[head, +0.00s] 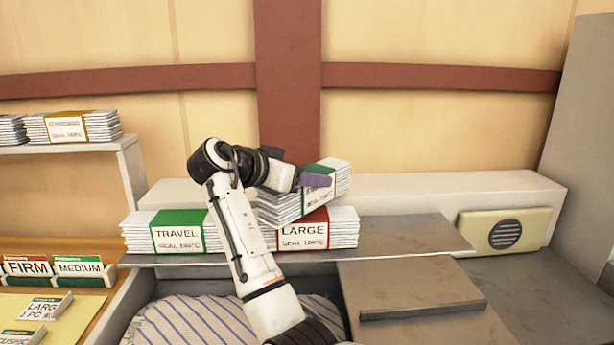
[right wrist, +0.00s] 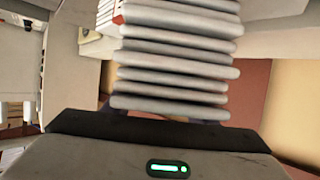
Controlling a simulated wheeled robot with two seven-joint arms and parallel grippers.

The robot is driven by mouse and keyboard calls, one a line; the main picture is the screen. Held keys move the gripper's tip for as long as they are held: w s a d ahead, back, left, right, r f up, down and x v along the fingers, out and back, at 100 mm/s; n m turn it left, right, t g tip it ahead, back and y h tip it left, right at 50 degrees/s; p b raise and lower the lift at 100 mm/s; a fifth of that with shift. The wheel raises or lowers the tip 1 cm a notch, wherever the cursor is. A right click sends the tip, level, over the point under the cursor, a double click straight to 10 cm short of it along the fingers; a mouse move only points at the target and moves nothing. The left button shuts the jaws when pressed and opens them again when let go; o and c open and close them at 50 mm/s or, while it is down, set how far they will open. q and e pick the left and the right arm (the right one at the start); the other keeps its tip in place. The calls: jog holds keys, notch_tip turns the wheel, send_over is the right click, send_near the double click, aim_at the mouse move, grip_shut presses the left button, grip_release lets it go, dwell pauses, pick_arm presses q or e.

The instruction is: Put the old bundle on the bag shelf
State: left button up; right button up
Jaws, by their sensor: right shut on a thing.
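My right gripper (head: 314,181) is shut on a bundle of stacked white bags (head: 285,208) with a green band. The bundle is tilted, above and slightly behind the red-banded LARGE bundle (head: 340,233); I cannot tell whether they touch. The right wrist view shows the held bundle's layered edges (right wrist: 175,65). The green-banded TRAVEL bundle (head: 140,233) and the LARGE bundle lie on a grey shelf (head: 420,233). A white shelf (head: 90,147) at the upper left carries more banded bundles (head: 67,127). I cannot tell which shelf is the bag shelf. My left gripper is out of view.
A striped pillow (head: 190,325) lies below the grey shelf. A grey box or lid (head: 410,285) is in front at the right. A beige vented panel (head: 503,231) stands at the right. FIRM (head: 27,267) and MEDIUM (head: 80,267) cards stand at the left. The shelf's right part is clear.

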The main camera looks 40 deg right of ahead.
jog(key=shift+f, duration=0.25)
jog(key=o, duration=1.4)
jog(key=shift+f, duration=0.1)
